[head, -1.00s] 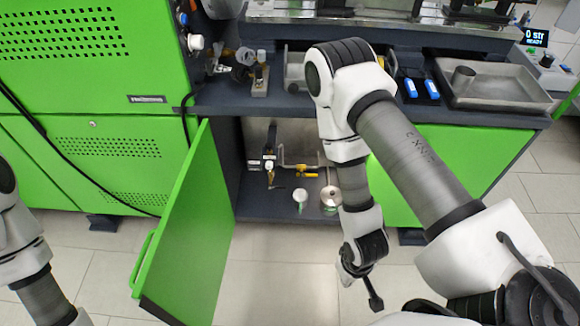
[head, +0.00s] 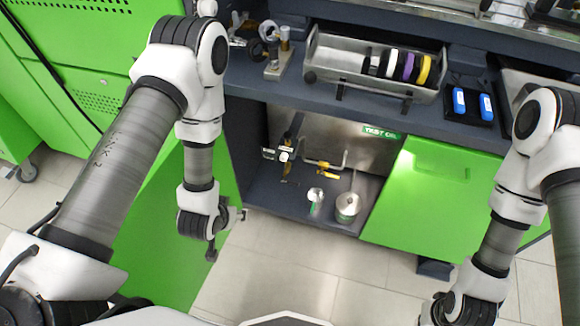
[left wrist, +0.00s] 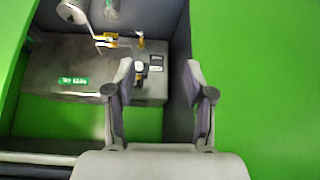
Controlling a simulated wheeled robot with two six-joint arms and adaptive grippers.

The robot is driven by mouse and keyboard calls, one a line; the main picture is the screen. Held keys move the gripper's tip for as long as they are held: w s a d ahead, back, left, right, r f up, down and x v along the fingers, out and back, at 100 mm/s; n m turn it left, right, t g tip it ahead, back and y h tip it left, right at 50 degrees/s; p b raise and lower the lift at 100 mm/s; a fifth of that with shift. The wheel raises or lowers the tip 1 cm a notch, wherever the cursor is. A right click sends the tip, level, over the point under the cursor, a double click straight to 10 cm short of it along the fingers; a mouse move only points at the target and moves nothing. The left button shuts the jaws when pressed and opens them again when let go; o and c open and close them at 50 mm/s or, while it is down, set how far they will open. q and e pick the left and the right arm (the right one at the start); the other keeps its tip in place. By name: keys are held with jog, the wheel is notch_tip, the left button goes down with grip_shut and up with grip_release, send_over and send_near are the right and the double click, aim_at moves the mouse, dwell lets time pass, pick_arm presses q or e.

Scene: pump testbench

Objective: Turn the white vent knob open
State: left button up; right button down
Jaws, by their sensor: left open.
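A small white knob (head: 284,155) sits on a dark valve body inside the open lower cabinet, at its left. It also shows in the left wrist view (left wrist: 139,67), by the left finger. My left gripper (head: 229,236) is at the cabinet's front left, apart from the knob; its open, empty fingers point into the cabinet in the left wrist view (left wrist: 159,75). A second white knob (head: 207,8) is partly visible at the top, on the green unit's side. My right gripper (head: 438,312) is at the bottom right, partly hidden, so its jaws do not show clearly.
Yellow-handled piping (head: 322,165), a green-and-white can (head: 315,197) and a metal canister (head: 347,207) are in the cabinet. The open green door (head: 150,235) stands on the left. A tray of coloured rings (head: 345,68) is on the bench above. The floor in front is clear.

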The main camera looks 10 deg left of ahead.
pick_arm(q)
jog(key=w+f+t+b, duration=0.4)
jog(key=w+f+b, duration=0.1)
jog(key=w+b, duration=0.35)
jog(key=m+t+h+b, duration=0.1)
jog(key=t+b, duration=0.7)
jog(key=b, duration=2.3)
send_near(283, 160)
jog(key=w, duration=0.2)
jog(key=w+b, duration=0.2)
jog(key=w, duration=0.4)
jog(key=shift+w+d+r+b, duration=0.1)
jog(key=shift+w+r+b, duration=0.05)
jog(key=shift+w+b, duration=0.15)
jog(key=shift+w+r, duration=0.15)
jog(key=shift+w, duration=0.1)
grip_shut()
